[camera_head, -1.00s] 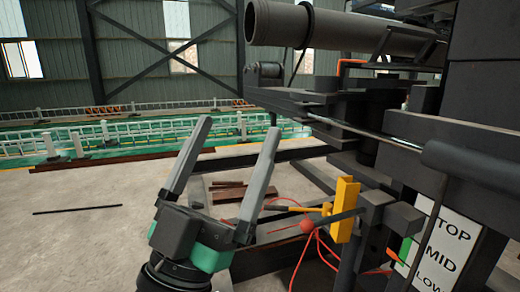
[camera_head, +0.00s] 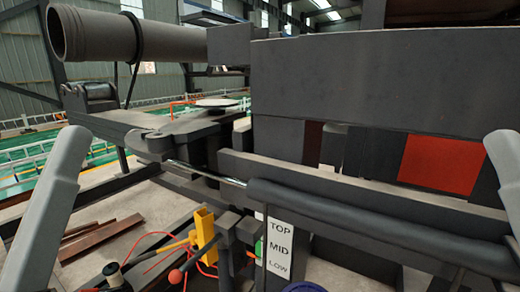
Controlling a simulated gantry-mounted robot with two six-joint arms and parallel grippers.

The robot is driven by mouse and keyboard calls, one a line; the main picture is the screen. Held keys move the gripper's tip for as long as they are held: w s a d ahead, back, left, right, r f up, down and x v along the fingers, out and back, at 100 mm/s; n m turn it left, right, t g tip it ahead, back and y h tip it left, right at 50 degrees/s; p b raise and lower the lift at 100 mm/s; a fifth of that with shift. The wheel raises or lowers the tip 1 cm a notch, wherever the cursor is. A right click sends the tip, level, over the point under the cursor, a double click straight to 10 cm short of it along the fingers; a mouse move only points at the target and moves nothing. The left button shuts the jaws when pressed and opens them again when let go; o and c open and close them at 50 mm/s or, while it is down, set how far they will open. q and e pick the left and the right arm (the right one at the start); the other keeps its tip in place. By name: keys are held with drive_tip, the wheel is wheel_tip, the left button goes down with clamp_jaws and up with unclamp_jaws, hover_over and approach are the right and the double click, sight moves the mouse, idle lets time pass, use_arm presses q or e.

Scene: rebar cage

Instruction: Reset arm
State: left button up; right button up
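One light grey finger, which seems to belong to my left gripper (camera_head: 45,215), rises at the left edge in the head view. Another light grey finger, probably of my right gripper (camera_head: 507,170), shows at the right edge. Each is cut off by the frame, so I cannot tell how wide either gripper is open. Neither visible finger appears to touch anything. The rest of both arms is out of view.
A large dark machine (camera_head: 350,80) fills the centre and right, with a long dark padded bar (camera_head: 370,225) across it. A pipe (camera_head: 130,35) juts out upper left. A yellow bracket (camera_head: 205,235), red-knobbed lever (camera_head: 176,276) and TOP/MID/LOW label (camera_head: 279,248) are low centre.

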wheel_tip(320, 180, up, 32)
drive_tip(key=p, duration=2.8)
wheel_tip(320, 180, down, 61)
drive_tip(key=b, duration=6.1)
